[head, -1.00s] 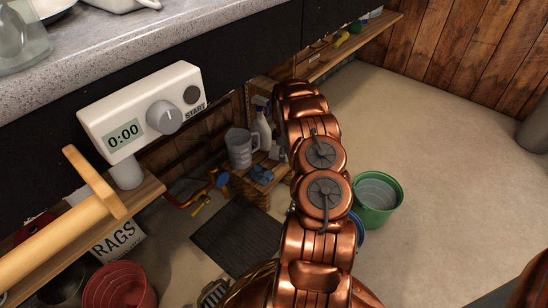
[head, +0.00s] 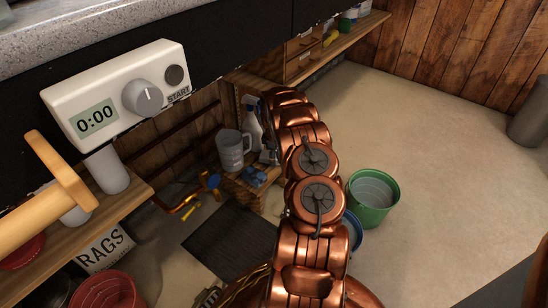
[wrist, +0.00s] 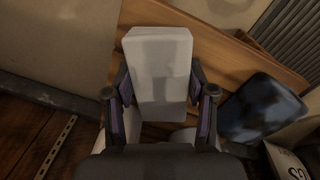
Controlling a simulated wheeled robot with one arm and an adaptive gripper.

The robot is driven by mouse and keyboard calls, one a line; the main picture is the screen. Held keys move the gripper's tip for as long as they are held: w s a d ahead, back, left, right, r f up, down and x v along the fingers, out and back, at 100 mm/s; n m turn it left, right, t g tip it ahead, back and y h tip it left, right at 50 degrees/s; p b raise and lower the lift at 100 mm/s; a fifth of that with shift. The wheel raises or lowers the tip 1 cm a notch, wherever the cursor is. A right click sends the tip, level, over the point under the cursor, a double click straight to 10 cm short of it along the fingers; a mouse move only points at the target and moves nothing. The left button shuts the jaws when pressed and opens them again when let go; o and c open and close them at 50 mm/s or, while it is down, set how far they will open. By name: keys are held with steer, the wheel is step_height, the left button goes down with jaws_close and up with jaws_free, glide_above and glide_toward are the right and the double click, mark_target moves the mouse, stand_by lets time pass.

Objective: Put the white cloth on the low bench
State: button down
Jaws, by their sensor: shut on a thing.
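My gripper (wrist: 158,92) is shut on a pale, smooth, block-shaped thing that I take for the folded white cloth (wrist: 158,60). It sits between the two fingers in the wrist view. Behind it in that view is a wooden board (wrist: 222,48), which may be the low bench. In the head view the low wooden bench (head: 245,195) stands past the dark mat, left of my arm. It bears a grey jug (head: 231,150), a spray bottle (head: 251,122) and a small blue thing (head: 254,177). My arm hides most of the gripper there.
A dark blue mottled thing (wrist: 262,107) lies right of the held cloth. A ribbed dark mat (head: 232,240) lies on the floor. A green bucket (head: 373,205) stands right of my arm. A shelf (head: 118,205) with a timer (head: 118,97) is at left.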

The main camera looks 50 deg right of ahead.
steer(key=shift+c, duration=1.8)
jaws_free()
steer(key=shift+f, duration=0.1)
step_height(320, 180, up, 12)
steer(key=p, duration=0.5)
steer(key=shift+s+a+r, duration=0.2)
steer(key=shift+a, duration=0.2)
